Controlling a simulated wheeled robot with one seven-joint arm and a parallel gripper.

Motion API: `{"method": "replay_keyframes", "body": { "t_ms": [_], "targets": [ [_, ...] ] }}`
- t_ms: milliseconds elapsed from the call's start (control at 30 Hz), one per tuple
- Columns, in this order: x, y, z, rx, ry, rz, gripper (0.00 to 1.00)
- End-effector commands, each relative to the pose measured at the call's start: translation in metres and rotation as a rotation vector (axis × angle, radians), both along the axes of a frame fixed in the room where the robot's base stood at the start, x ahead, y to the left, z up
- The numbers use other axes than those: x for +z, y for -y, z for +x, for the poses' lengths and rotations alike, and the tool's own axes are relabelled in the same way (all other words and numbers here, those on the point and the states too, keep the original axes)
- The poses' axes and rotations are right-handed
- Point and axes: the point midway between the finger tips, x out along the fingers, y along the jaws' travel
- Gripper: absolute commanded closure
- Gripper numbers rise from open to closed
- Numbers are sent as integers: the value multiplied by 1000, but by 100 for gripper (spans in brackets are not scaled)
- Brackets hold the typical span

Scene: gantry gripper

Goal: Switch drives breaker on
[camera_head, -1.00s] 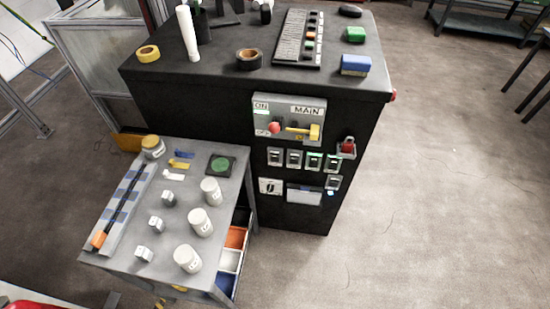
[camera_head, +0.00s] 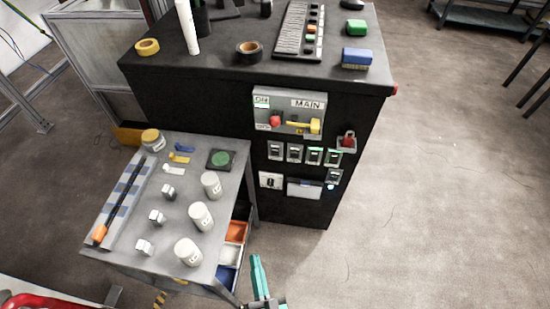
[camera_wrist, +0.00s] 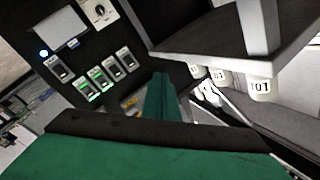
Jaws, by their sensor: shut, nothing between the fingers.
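The black cabinet (camera_head: 355,140) carries a row of small breakers on its front. The two left ones (camera_head: 275,150) (camera_head: 294,152) look unlit, and the two right ones (camera_head: 314,155) (camera_head: 333,158) show green. A separate breaker (camera_head: 334,176) sits below the row. I cannot read which one is the drives breaker. The wrist view shows the row turned over, with a green-lit breaker (camera_wrist: 101,79) and the separate breaker (camera_wrist: 58,69). My teal gripper (camera_head: 257,268) is shut and empty, low in front of the cabinet and apart from it. Its fingers (camera_wrist: 161,98) point toward the panel.
A MAIN switch panel (camera_head: 289,112) with a yellow handle is above the breakers.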

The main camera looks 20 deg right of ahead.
Motion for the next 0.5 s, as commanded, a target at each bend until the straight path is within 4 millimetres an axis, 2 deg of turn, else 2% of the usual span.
{"method": "replay_keyframes", "body": {
  "t_ms": [33, 200, 500],
  "targets": [
    [-4, 6, 13, -14, 29, 40, 100],
    [-15, 25, 52, -58, 119, 184, 100],
    [-26, 65, 124, -123, 292, 434, 100]
  ]
}}
